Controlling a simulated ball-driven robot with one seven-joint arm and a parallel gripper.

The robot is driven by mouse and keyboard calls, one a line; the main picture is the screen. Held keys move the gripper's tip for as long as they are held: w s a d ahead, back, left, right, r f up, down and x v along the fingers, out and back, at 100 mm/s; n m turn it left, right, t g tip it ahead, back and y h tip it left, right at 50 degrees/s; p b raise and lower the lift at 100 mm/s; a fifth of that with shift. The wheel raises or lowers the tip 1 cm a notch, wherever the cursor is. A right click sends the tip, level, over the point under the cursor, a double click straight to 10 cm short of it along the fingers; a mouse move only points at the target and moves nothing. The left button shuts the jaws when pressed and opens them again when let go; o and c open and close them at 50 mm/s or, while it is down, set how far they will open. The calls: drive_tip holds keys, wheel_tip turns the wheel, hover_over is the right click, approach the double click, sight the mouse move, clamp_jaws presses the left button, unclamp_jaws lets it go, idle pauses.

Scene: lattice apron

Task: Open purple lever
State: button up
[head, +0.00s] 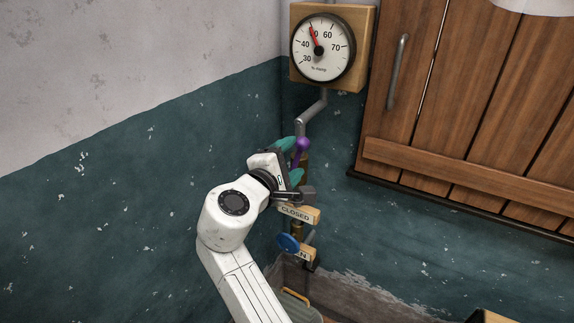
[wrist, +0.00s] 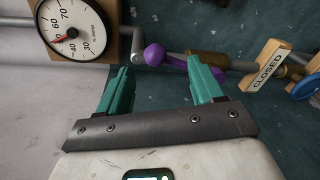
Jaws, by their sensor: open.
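The purple lever (head: 301,146) sits on a brass fitting of the wall pipe, below the gauge in the head view. In the wrist view its round purple knob (wrist: 154,55) shows just beyond and between the fingertips, with its thin stem running right to the brass fitting (wrist: 206,62). My gripper (head: 290,160) has teal fingers and is open at the lever. In the wrist view the open gripper (wrist: 163,75) has empty space between its fingers. I cannot tell whether a finger touches the lever.
A round gauge (head: 322,48) is above. A wooden CLOSED sign (head: 299,214), a blue round handle (head: 288,243) and another partly hidden sign (head: 304,254) are below on the pipe. A wooden shutter (head: 470,100) with a grey handle (head: 398,72) is at right. The left wall is bare.

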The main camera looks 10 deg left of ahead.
drive_tip(key=shift+v, duration=0.85)
drive_tip(key=shift+c, duration=0.4)
